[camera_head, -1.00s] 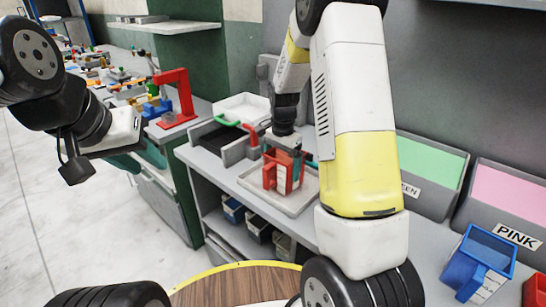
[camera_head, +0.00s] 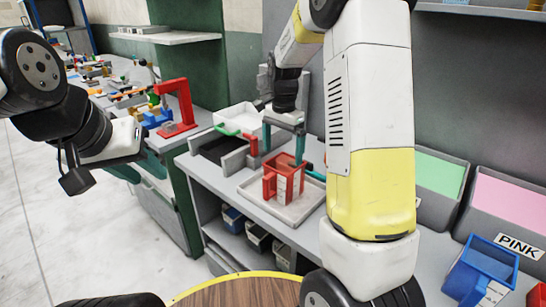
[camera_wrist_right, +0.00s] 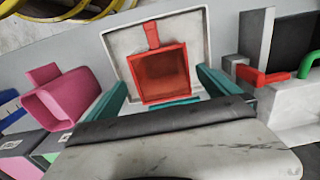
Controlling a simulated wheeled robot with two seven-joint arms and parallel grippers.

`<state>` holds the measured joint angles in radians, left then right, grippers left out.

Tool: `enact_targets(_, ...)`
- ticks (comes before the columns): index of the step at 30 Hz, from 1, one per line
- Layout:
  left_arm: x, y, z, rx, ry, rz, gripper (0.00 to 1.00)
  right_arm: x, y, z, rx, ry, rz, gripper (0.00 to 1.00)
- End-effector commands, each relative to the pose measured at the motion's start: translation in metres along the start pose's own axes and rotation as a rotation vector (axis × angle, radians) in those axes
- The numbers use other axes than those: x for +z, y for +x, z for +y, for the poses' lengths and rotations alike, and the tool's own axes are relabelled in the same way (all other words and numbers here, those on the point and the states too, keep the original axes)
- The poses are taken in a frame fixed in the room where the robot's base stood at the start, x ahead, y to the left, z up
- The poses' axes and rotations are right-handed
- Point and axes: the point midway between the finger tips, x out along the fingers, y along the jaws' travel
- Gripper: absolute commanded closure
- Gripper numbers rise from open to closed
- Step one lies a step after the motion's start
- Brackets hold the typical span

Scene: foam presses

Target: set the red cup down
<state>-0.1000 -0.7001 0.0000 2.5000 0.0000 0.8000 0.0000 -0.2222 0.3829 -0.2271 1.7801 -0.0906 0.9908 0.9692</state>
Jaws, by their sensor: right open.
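The red cup (camera_head: 284,182) stands upright on a pale grey tray (camera_head: 297,214) on the workbench. In the right wrist view the red cup (camera_wrist_right: 162,74) shows its open top, with its handle toward the far side of the tray (camera_wrist_right: 118,45). My right gripper (camera_head: 283,154) is open above the cup, its teal fingers apart; in the wrist view the fingers (camera_wrist_right: 162,86) lie to either side of the cup, with visible gaps. My left gripper (camera_head: 140,165) is far to the left, away from the cup; its fingertips are partly hidden.
A blue container (camera_head: 482,268) and a PINK-labelled bin (camera_head: 510,205) stand at right. A pink cup (camera_wrist_right: 70,97) is at left in the wrist view.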

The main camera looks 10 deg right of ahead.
Motion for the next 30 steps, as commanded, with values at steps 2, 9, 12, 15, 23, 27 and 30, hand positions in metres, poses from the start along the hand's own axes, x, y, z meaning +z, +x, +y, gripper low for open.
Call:
enact_targets(2,0.0,0.0,0.0,0.0,0.0,0.0,0.64,0.0,-0.01,-0.001,-0.002,0.0,0.001,0.0)
enact_targets(9,0.0,0.0,0.0,0.0,0.0,0.0,0.64,0.008,-0.038,0.01,-0.041,-0.05,0.002,0.0)
enact_targets(12,0.0,0.0,0.0,0.0,0.0,0.0,0.64,0.024,-0.063,0.029,-0.109,-0.143,0.013,0.0)
enact_targets(15,0.0,0.0,0.0,0.0,0.0,0.0,0.64,0.047,-0.091,0.055,-0.194,-0.278,0.046,0.0)
enact_targets(23,0.0,0.0,0.0,0.0,0.0,0.0,0.64,0.115,-0.132,0.127,-0.364,-0.643,0.217,0.0)
enact_targets(27,0.0,0.0,0.0,0.0,0.0,0.0,0.64,0.144,-0.134,0.156,-0.406,-0.8,0.325,0.0)
enact_targets(30,0.0,0.0,0.0,0.0,0.0,0.0,0.64,0.157,-0.132,0.169,-0.417,-0.877,0.383,0.0)
